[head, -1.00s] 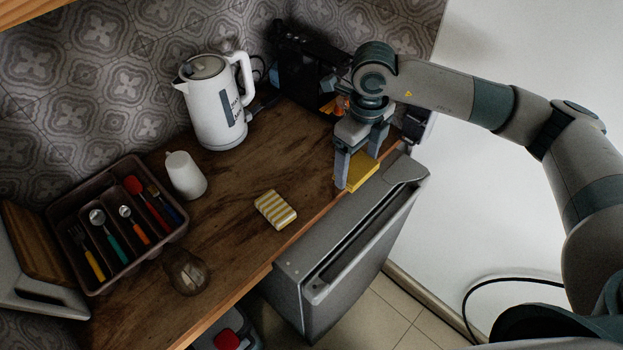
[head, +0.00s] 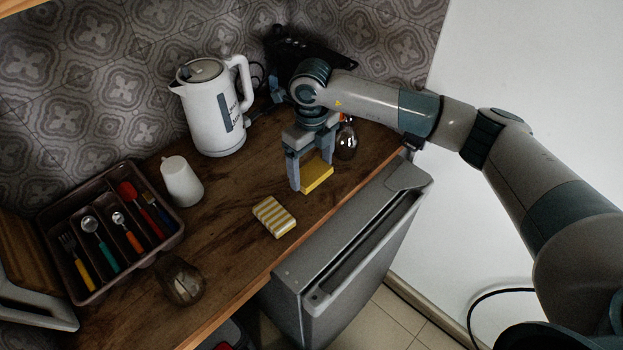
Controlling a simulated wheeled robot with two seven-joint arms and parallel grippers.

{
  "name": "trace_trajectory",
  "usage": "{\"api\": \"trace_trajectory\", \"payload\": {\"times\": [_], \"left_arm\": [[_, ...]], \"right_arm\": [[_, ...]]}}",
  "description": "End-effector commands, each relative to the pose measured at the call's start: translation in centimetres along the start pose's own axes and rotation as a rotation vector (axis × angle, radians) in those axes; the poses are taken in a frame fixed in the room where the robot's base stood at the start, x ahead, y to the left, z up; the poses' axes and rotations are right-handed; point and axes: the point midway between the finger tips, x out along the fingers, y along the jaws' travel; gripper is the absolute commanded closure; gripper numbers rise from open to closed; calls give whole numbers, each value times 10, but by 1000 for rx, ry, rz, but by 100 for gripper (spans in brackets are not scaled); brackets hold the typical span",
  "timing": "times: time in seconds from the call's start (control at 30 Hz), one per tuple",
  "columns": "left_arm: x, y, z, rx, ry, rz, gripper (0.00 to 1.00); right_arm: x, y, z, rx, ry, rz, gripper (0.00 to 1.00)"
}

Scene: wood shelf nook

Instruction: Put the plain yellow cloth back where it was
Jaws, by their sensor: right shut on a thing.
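The plain yellow cloth (head: 318,177) is a small folded block between the fingers of my right gripper (head: 311,176). The gripper points down and is shut on the cloth, over the right part of the wooden counter. I cannot tell whether the cloth touches the counter or is just above it. A yellow-and-white striped cloth (head: 274,216) lies on the counter to the left and nearer the front edge, apart from the gripper. My left gripper is not in view.
A white kettle (head: 213,110), a white cup (head: 182,181) and a cutlery tray (head: 172,242) stand to the left. A glass (head: 181,280) is near the front edge. A dark glass object (head: 346,143) stands just behind the right gripper. Bare counter (head: 235,195) lies between cup and striped cloth.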

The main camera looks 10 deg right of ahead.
Motion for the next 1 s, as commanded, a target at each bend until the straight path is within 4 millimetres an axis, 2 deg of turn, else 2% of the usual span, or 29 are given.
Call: {"api": "trace_trajectory", "payload": {"times": [0.33, 0.67, 1.0], "left_arm": [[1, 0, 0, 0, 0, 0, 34], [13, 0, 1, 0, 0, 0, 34], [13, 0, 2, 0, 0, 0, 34]], "right_arm": [[3, 0, 0, 0, 0, 1, 44], [39, 0, 0, -1, 0, 0, 44], [40, 0, 0, -1, 0, 0, 44]]}}
